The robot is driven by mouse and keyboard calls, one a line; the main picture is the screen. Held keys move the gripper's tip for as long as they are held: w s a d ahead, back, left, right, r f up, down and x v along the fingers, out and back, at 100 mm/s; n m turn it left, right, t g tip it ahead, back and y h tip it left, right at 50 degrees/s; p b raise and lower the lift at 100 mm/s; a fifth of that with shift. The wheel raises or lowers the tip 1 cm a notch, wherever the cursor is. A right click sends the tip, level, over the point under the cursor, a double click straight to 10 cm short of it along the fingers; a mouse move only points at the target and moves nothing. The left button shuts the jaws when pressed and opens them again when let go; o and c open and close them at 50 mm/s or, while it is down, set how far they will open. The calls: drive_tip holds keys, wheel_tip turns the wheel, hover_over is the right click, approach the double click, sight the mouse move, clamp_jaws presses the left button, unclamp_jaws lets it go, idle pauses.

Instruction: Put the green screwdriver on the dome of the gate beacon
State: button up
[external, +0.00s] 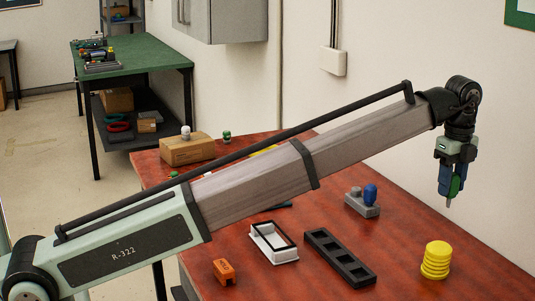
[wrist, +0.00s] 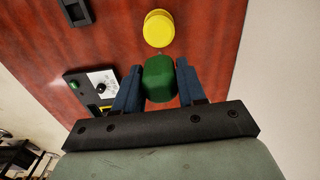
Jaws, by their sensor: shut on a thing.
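My gripper (external: 450,180) points down at the right, above the far part of the red-brown table. It is shut on the green screwdriver (external: 457,185), whose narrow tip points down below the fingers. In the wrist view the screwdriver's green handle (wrist: 158,78) sits between the two blue fingers. A grey block with a blue domed top (external: 369,193) stands on the table to the left of the gripper. A yellow ribbed round thing (external: 436,260) stands nearer the front; in the wrist view it shows as a yellow disc (wrist: 158,28). I cannot tell which thing is the gate beacon.
A black slotted tray (external: 340,258), a white open frame (external: 273,243) and an orange block (external: 224,271) lie on the table. A cardboard box (external: 187,150) stands at the back left. The wrist view shows a panel with a white dial (wrist: 102,82) at left.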

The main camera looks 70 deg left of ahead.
drive_tip(key=shift+s+f, duration=0.1)
drive_tip(key=shift+f, duration=4.95)
drive_tip(key=shift+f, duration=0.1)
drive_tip(key=o, duration=1.1)
drive_tip(key=shift+c, duration=0.2)
wheel_tip(320, 180, up, 12)
drive_tip(key=shift+r, duration=0.15)
